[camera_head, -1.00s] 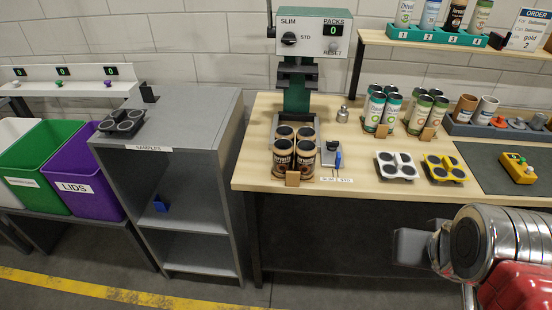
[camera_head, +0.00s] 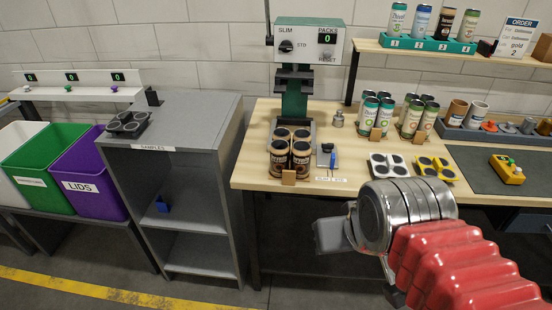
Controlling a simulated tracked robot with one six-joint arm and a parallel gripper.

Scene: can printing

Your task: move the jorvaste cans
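Several dark brown cans (camera_head: 290,155) stand upright in a block on the wooden table, in front of the press. Their label script is too small to read surely. A similar dark can (camera_head: 445,23) stands in slot 3 of the green rack on the upper shelf. My arm reaches in from the lower right. My gripper (camera_head: 328,235) shows only as a grey block at the end of the metal wrist, in front of the table's front edge and apart from the cans. The wrist hides most of it, so its opening and anything in it cannot be seen.
The press (camera_head: 305,60) stands behind the brown cans. White-and-green cans (camera_head: 375,115) and light green cans (camera_head: 417,117) stand to their right. White (camera_head: 390,165) and yellow (camera_head: 434,168) holders lie in front of those. A grey shelf unit (camera_head: 180,115) and bins (camera_head: 85,175) are left.

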